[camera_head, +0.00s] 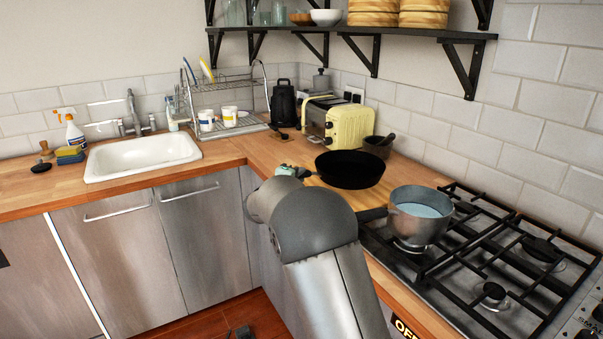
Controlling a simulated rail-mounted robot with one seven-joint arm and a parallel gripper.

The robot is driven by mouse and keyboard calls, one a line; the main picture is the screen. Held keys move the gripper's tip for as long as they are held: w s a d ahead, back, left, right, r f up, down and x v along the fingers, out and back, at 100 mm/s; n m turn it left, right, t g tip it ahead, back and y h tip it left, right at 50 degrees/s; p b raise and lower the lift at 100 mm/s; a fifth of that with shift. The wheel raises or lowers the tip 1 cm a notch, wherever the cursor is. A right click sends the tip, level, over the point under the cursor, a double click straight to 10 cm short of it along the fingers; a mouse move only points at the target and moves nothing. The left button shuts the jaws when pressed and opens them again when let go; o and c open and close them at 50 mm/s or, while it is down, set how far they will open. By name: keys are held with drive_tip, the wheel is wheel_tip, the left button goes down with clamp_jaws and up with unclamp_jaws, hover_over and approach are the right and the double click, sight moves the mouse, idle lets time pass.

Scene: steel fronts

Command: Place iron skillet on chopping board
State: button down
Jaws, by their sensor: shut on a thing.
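The black iron skillet (350,168) is over the wooden chopping board (362,200) on the counter, left of the stove. It looks roughly level. I cannot tell whether its base rests on the board or is slightly above it. My gripper (293,171) is at the left side of the skillet, where its handle would be, and is shut on it. My arm hides most of the fingers, the handle and the near left part of the board.
A steel pot (420,217) stands on the gas stove (490,262), close right of the board. A mortar (378,147) and a yellow toaster (339,122) stand behind the skillet. A dark spoon rest (281,135) lies farther left. A shelf (350,33) hangs above.

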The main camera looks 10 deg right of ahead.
drive_tip(key=shift+w+f, duration=0.6)
drive_tip(key=shift+w, duration=0.05)
wheel_tip(320, 180, down, 3)
drive_tip(key=shift+r, duration=0.2)
drive_tip(key=c, duration=1.6)
unclamp_jaws()
drive_tip(key=shift+f, duration=0.35)
drive_tip(key=shift+o, duration=1.4)
drive_tip(key=shift+s, duration=0.1)
drive_tip(key=shift+r, duration=0.1)
